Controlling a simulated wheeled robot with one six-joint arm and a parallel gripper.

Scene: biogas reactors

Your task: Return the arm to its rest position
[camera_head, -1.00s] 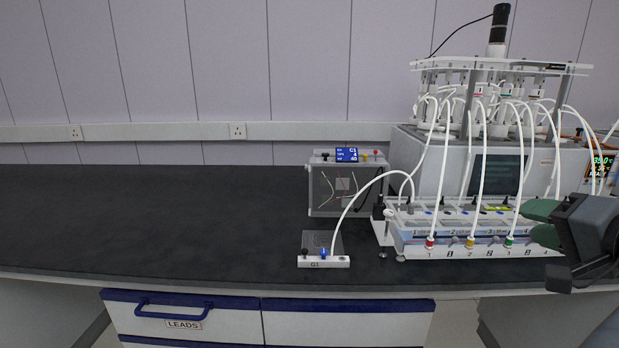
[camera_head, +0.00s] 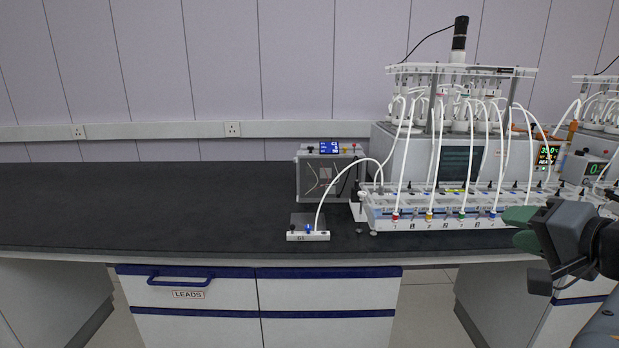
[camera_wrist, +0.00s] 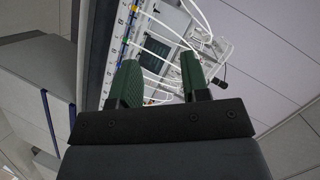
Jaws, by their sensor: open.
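My gripper (camera_head: 516,229) is at the right side of the head view, in front of the bench edge, with its green fingers pointing left. In the wrist view its two green fingers (camera_wrist: 157,82) stand apart with nothing between them. The reactor unit (camera_head: 455,150), with white tubes and a black motor on top, stands on the bench behind and left of my gripper. Its numbered tube rack (camera_head: 385,214) with coloured connectors is in front of it. My gripper appears apart from the rack.
The black bench top (camera_head: 130,205) is clear on the left. A small white block (camera_head: 308,236) with a tube sits near its front edge, before a clear box (camera_head: 326,178) with a blue display. A second unit (camera_head: 597,112) stands far right. A drawer labelled LEADS (camera_head: 188,294) is below.

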